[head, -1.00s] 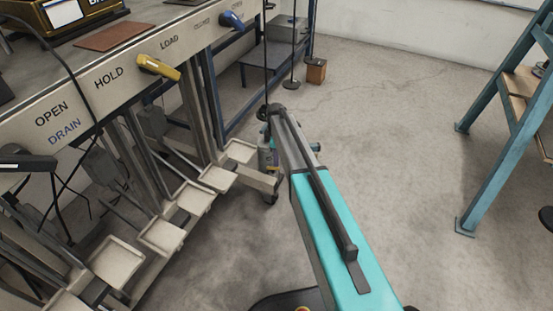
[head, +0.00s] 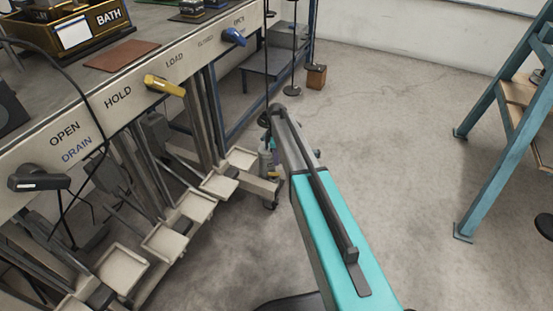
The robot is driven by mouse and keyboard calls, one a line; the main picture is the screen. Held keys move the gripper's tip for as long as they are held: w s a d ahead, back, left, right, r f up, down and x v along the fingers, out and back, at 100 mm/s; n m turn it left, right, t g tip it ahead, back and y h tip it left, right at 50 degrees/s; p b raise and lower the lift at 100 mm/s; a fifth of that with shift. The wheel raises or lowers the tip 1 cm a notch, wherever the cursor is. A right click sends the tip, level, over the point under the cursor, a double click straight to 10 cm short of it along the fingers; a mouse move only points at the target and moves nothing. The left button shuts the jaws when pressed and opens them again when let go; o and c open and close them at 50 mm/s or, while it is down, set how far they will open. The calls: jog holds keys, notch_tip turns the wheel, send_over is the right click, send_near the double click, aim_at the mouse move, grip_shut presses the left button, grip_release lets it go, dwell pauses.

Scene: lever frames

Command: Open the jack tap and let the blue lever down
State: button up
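A blue handle (head: 233,37) sticks out from the far end of the bench's front panel, by small lettering that includes OPEN. A yellow handle (head: 164,85) is between the words HOLD and LOAD. A black handle (head: 40,178) is at the near left, below OPEN and DRAIN. I cannot tell for sure which part is the jack tap. My teal arm reaches up the middle of the picture, right of the bench and apart from these handles. My gripper's fingers cannot be made out beyond the arm's dark joint.
Several pale pedals (head: 197,205) on long bars stick out under the bench (head: 110,100). A box marked BATH (head: 62,30) and a brown mat (head: 121,55) are on top. A blue ladder-like stand (head: 505,130) is at right. The floor (head: 380,150) between is mostly clear.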

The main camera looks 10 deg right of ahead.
jog(key=shift+s, duration=0.15)
grip_shut()
jog(key=s+f+m, duration=0.2)
jog(key=s+m, duration=0.5)
jog(key=s, duration=0.8)
jog(key=s+f+m, duration=0.2)
jog(key=s+m, duration=0.5)
jog(key=s, duration=0.7)
jog(key=s+f+g, duration=0.1)
jog(key=s+f, duration=0.4)
jog(key=s, duration=0.3)
jog(key=s+f+m+g, duration=0.1)
jog(key=s+f+g, duration=0.1)
jog(key=s+f, duration=0.3)
jog(key=s+f+g, duration=0.1)
jog(key=s+f, duration=0.4)
jog(key=s, duration=0.7)
jog(key=shift+s+a+f+g, duration=0.15)
jog(key=shift+s+f+g, duration=0.1)
jog(key=shift+f+g, duration=0.15)
